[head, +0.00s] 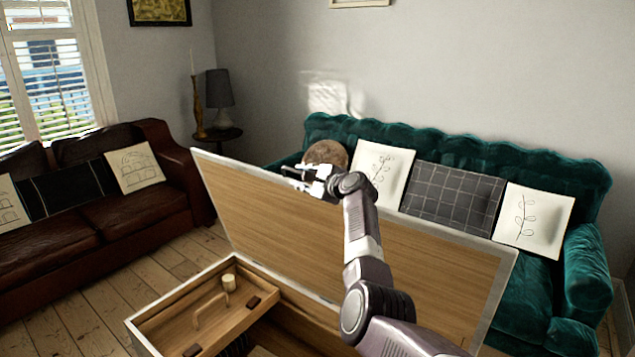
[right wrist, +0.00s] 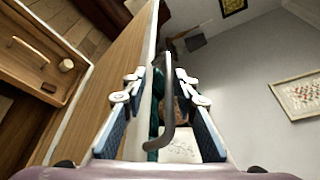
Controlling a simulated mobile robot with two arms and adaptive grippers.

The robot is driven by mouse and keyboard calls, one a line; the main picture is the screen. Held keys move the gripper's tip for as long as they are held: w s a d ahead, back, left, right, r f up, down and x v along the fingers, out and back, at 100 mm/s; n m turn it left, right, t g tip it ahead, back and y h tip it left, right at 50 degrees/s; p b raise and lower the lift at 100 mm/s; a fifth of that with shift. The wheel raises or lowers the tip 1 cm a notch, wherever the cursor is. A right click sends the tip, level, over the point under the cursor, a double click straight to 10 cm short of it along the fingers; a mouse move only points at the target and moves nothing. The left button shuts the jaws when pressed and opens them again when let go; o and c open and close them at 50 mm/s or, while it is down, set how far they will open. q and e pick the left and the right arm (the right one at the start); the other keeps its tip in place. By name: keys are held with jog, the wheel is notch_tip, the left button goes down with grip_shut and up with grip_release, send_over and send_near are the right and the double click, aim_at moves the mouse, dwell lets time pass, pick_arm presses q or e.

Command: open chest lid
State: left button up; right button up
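The wooden chest's lid (head: 270,215) stands raised, tilted back, with a pale rim. The open chest body (head: 160,311) is below it at the lower left and centre. My right gripper (head: 312,180) is at the lid's upper edge in the head view. In the right wrist view my right gripper (right wrist: 163,90) is open, its fingers apart on either side of a dark curved handle (right wrist: 168,115). The lid (right wrist: 112,80) also shows there, its edge by the left-hand finger. I cannot tell whether a finger touches it. My left gripper is in neither view.
A tray (head: 200,328) inside the chest has a wooden handle and a small pale cylinder (head: 229,282). A teal sofa (head: 545,235) stands close behind the lid. A brown leather sofa (head: 150,215) is at the left, with bare floorboards (head: 130,285) between it and the chest.

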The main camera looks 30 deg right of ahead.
jog(key=v, duration=1)
jog(key=shift+s, duration=0.15)
dwell(0.4)
